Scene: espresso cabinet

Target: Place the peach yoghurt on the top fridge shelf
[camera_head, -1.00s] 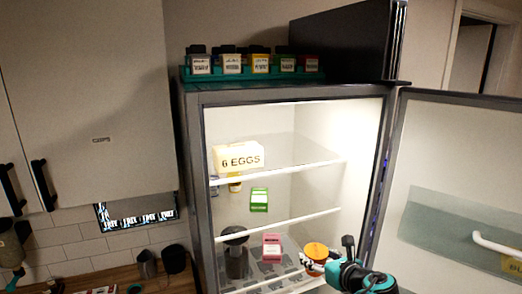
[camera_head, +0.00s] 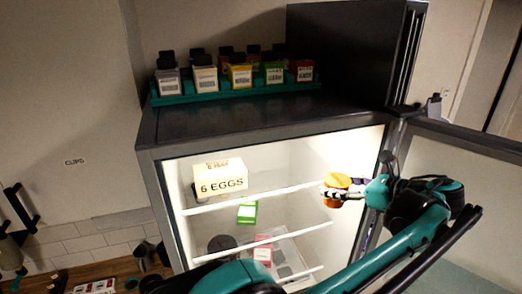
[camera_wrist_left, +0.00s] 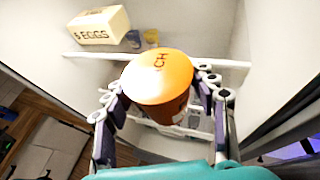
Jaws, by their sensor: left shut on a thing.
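The peach yoghurt (camera_head: 338,181) is a tub with an orange lid, at the right end of the top fridge shelf's front edge (camera_head: 255,197) in the head view. My left gripper (camera_head: 335,190) is shut on it. In the left wrist view the lid (camera_wrist_left: 158,75) faces the camera with part of its lettering readable, and the fingers of my left gripper (camera_wrist_left: 160,100) press its sides. The shelf edge (camera_wrist_left: 222,62) passes behind the tub. I cannot tell whether the tub touches the shelf. My right gripper is not in view.
A green carton (camera_head: 247,212) and a pink carton (camera_head: 263,251) are lower down. The open fridge door (camera_head: 460,150) is at right. A teal rack (camera_head: 235,92) sits on top.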

